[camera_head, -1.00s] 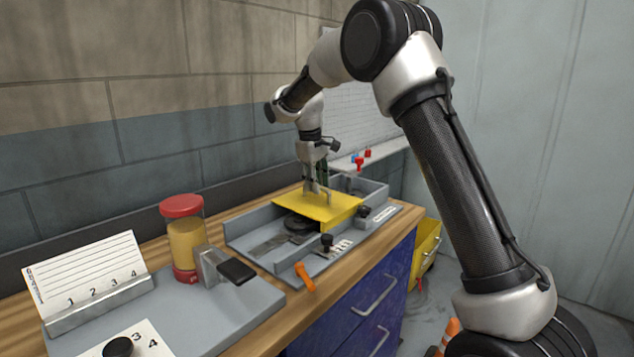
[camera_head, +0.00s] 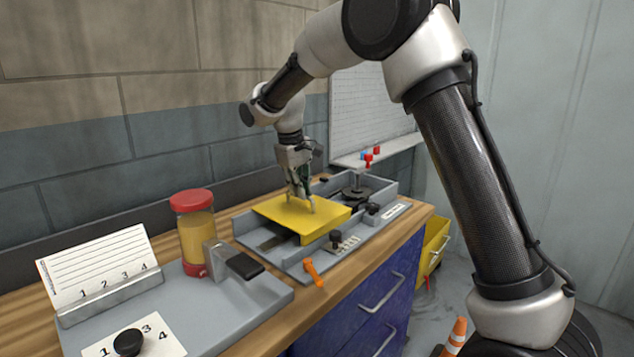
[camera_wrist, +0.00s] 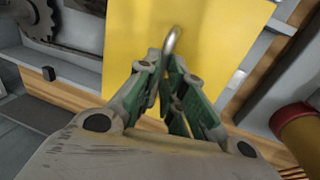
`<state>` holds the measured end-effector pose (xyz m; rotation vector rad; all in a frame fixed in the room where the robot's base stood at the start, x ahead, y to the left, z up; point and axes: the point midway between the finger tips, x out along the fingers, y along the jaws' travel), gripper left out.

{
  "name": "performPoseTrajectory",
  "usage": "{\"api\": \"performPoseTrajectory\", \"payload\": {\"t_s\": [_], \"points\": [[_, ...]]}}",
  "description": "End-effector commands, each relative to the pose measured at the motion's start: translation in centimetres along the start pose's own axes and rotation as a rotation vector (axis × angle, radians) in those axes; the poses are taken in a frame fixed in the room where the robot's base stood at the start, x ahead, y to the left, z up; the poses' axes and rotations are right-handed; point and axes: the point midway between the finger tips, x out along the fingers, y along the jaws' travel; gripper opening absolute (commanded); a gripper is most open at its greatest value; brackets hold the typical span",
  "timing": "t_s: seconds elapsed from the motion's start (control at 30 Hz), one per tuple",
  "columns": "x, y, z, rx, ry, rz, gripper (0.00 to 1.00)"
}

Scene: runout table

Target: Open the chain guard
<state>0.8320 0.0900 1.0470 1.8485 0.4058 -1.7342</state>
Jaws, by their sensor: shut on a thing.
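The yellow chain guard (camera_head: 285,217) lies over the left part of a grey tray-like housing (camera_head: 392,190) on the bench. My gripper (camera_head: 303,205) reaches down onto the guard's top from above. In the wrist view, my gripper (camera_wrist: 175,115) is shut on a metal handle (camera_wrist: 172,40) that stands up from the yellow guard (camera_wrist: 215,45). To the right of the guard, a dark round sprocket (camera_head: 355,193) is uncovered in the housing. A toothed wheel (camera_wrist: 38,20) also shows at the upper left of the wrist view. What lies under the guard is mostly hidden.
A red-lidded jar (camera_head: 194,230) stands left of the housing. An orange handle (camera_head: 314,272) and a black knob (camera_head: 336,238) are at the housing's front. A card stand (camera_head: 105,280) is at the left. Blue drawers (camera_head: 375,300) are below.

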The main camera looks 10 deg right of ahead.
Motion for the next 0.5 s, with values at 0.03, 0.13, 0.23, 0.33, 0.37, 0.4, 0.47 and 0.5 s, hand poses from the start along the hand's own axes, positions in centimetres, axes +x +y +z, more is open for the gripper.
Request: {"api": "performPoseTrajectory", "payload": {"t_s": [0.03, 0.13, 0.23, 0.33, 0.37, 0.4, 0.47, 0.5], "points": [[-0.3, -1.5, 0.0, -0.005, 0.000, 0.000, 0.00], [-0.8, -3.8, 0.0, -0.005, 0.000, 0.000, 0.00], [-1.2, -5.8, 0.0, -0.004, 0.000, 0.000, 0.00], [-1.5, -7.2, 0.0, -0.003, 0.000, 0.000, 0.00], [-1.5, -7.5, 0.0, -0.003, 0.000, 0.000, 0.00], [-1.6, -7.9, 0.0, -0.002, 0.000, 0.000, 0.00], [-1.7, -8.3, 0.0, -0.001, 0.000, 0.000, 0.00], [-1.7, -8.5, 0.0, -0.001, 0.000, 0.000, 0.00]]}}
